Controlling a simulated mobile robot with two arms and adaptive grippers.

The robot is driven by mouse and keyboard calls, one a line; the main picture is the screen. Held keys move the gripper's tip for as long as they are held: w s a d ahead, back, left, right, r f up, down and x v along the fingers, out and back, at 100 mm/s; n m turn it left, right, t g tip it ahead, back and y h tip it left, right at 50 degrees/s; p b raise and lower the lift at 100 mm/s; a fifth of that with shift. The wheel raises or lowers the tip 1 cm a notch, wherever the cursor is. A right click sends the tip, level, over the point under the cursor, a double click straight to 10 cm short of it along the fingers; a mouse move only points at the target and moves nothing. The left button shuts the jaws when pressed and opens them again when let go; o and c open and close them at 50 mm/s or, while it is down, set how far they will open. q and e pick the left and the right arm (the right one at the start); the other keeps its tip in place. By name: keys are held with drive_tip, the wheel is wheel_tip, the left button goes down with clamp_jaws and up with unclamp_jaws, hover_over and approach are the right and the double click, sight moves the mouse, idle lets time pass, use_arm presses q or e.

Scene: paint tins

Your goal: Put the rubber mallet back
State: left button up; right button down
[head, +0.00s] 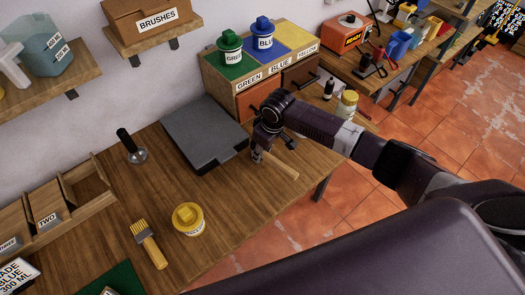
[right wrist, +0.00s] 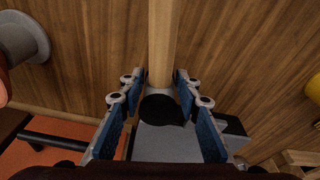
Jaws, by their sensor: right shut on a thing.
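My right gripper (head: 262,152) is shut on the rubber mallet over the right part of the wooden worktable (head: 225,215). The mallet's pale wooden handle (head: 281,167) sticks out to the lower right from the fingers in the head view. In the right wrist view, my right gripper (right wrist: 158,85) has a finger on each side of the mallet. Its dark round head (right wrist: 163,110) lies between them and the handle (right wrist: 163,45) points up the picture. The gripper hides the head in the head view. Its height above the table is unclear. My left gripper is not in view.
A dark grey flat device (head: 204,133) lies left of the gripper. A yellow tin (head: 188,219), a brush (head: 149,243) and a black-handled tool (head: 131,147) are on the table. Green (head: 230,55) and blue (head: 262,40) tins stand on colored pads behind. The middle of the table is clear.

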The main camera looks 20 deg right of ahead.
drive_tip(key=shift+f+b, duration=0.35)
drive_tip(key=shift+f, duration=0.35)
idle(0.3)
drive_tip(key=c, duration=1.5)
unclamp_jaws()
drive_tip(key=shift+o, duration=0.7)
drive_tip(key=v, duration=1.2)
